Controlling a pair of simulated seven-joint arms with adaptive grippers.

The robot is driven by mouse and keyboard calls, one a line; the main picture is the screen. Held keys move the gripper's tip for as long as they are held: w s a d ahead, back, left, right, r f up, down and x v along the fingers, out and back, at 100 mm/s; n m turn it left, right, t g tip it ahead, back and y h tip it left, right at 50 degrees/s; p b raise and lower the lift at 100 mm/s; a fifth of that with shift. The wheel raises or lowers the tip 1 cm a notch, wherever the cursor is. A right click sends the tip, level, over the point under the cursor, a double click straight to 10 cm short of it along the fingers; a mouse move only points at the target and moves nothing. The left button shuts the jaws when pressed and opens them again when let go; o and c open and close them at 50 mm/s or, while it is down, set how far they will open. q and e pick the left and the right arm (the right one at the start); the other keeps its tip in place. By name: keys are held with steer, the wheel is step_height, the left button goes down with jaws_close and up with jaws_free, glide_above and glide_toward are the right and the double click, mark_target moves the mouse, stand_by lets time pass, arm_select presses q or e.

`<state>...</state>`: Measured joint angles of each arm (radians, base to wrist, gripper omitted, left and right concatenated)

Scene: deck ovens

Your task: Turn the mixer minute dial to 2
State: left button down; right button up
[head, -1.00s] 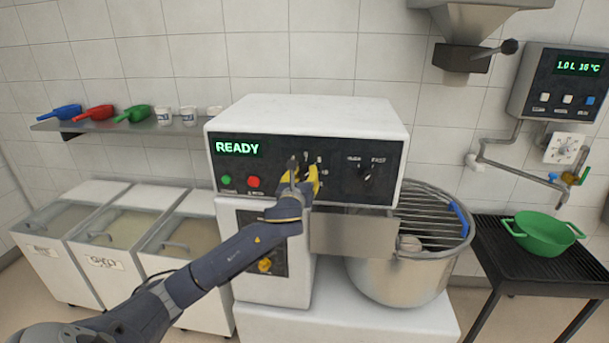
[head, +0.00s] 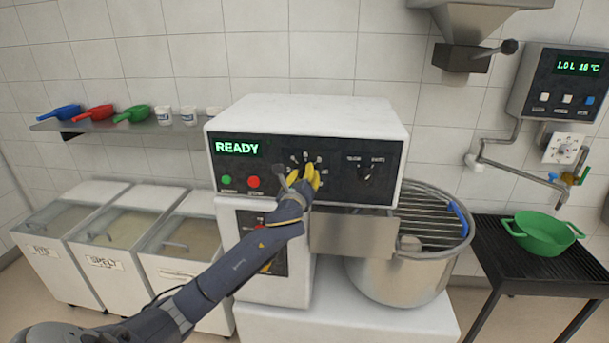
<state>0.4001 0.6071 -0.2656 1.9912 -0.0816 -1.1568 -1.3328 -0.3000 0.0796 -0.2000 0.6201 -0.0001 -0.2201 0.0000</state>
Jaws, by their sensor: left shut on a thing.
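The mixer (head: 310,112) stands in the middle of the head view, with a black control panel and a green READY display (head: 237,147). My left gripper (head: 308,178) has yellow fingertips and is shut on the minute dial at the panel's middle. The fingers cover the dial's knob and pointer, so its setting cannot be read. Small pale marks show around the top of the dial. To its right is the speed knob (head: 366,172). A green button (head: 226,180) and a red button (head: 253,182) are on the panel's left. My right gripper is not in view.
The steel mixer bowl (head: 398,275) with its wire guard (head: 432,215) is right of the dial. A green basin (head: 543,232) stands on a black rack. Flour bins (head: 95,245) stand at left, below a shelf (head: 100,123) with scoops and cups.

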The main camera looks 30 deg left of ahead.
arm_select(q)
steer(key=n, duration=0.5)
steer(key=shift+n, duration=0.4)
steer(key=n+y, duration=0.1)
steer(key=n, duration=1)
steer(key=shift+n+y, duration=0.3)
steer(key=shift+n, duration=0.1)
steer(key=n, duration=0.5)
steer(key=shift+r+n+g, duration=0.1)
steer(key=shift+n+g, duration=0.2)
steer(key=shift+y, duration=0.3)
steer(key=c, duration=0.9)
jaws_free()
steer(key=shift+w, duration=0.1)
steer(key=v, duration=1.2)
